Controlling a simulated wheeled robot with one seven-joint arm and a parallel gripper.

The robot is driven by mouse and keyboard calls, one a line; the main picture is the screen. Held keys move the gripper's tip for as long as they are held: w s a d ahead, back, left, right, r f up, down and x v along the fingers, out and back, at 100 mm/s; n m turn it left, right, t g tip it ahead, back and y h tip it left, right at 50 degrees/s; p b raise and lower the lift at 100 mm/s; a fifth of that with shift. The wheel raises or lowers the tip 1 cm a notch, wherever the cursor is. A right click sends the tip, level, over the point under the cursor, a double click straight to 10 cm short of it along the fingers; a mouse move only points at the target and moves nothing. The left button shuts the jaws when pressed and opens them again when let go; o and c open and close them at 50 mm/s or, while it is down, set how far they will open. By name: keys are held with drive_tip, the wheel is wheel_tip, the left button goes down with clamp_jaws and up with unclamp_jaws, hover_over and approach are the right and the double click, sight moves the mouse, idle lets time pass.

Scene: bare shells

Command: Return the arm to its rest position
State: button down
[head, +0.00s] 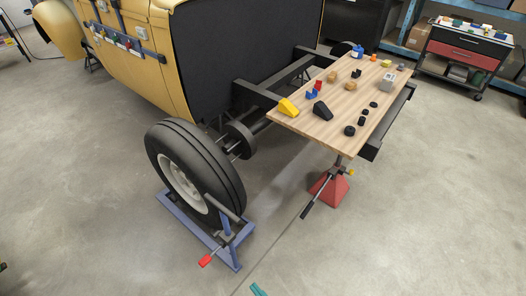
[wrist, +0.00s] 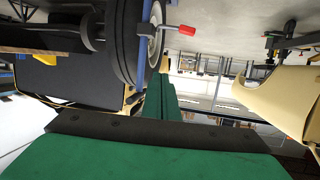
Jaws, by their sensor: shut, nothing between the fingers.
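My gripper (wrist: 160,82) shows in the wrist view as green fingers reaching away from a dark bar and a wide green body at the bottom. The fingers are together with nothing between them. In the head view only a small teal tip of my gripper (head: 258,289) shows at the bottom edge, over bare floor. The rest of my arm is out of the head view. The wrist view is upside down, with the floor at the top.
A yellow car body (head: 130,50) stands at the back left. Its wheel (head: 195,170) rests by a blue stand (head: 205,232) with a red handle. A wooden tabletop (head: 300,122) with small parts sits on a red jack (head: 330,188). The front floor is clear.

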drive_tip(key=s+d+r+m+t+h, duration=0.1)
drive_tip(key=s+r+m+t+h, duration=0.1)
drive_tip(key=s+r, duration=0.5)
drive_tip(key=s+r+m+t+h, duration=0.1)
drive_tip(key=s+r+m+h, duration=0.4)
drive_tip(key=r, duration=0.9)
drive_tip(key=s+h, duration=0.2)
drive_tip(key=s, duration=0.1)
drive_tip(key=shift+s+d+m+t, duration=0.3)
drive_tip(key=shift+d+t, duration=0.05)
drive_tip(key=shift+t, duration=0.05)
drive_tip(key=shift+s, duration=0.1)
